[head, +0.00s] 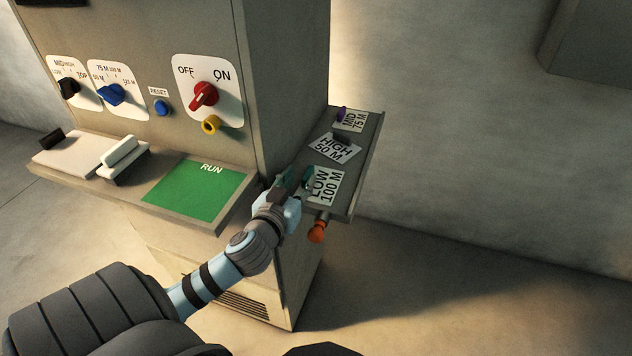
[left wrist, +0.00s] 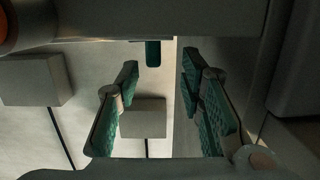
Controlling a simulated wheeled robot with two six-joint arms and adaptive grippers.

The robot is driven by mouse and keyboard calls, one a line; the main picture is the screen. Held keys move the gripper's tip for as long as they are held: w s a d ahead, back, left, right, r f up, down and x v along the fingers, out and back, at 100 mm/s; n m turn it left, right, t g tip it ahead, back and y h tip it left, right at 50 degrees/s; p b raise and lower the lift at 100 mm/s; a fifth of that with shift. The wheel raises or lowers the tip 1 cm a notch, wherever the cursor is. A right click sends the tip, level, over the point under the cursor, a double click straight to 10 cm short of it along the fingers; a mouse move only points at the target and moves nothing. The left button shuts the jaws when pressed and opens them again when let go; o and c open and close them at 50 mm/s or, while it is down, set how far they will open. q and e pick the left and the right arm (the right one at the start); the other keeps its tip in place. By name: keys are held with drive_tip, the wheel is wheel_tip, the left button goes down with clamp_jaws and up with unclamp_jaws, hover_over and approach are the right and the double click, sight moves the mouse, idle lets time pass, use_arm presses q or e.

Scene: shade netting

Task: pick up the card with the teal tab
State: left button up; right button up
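The card reading LOW 100 M (head: 325,187) lies on the side shelf, nearest its front end. My left gripper (head: 293,178) is beside this card's left edge and partly hides it. In the left wrist view my left gripper (left wrist: 158,62) is open, with its two teal-padded fingers apart. A teal tab (left wrist: 152,54) shows at the top of that view, between and just beyond the fingertips. In the head view the tab is hard to tell from the teal finger pads. My right gripper is not in view.
The HIGH 50 M card (head: 334,148) and the purple-tabbed MID 75 M card (head: 353,120) lie farther back on the side shelf (head: 362,165). An orange knob (head: 318,229) sticks out below its front end. The cabinet (head: 285,80) rises left of the shelf; a green RUN panel (head: 195,190) is on the front ledge.

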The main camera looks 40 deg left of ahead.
sight(308, 171)
use_arm(q)
drive_tip(key=x, duration=0.5)
drive_tip(key=shift+d+f, duration=0.25)
drive_tip(key=shift+f, duration=0.05)
drive_tip(key=shift+r, duration=0.1)
clamp_jaws()
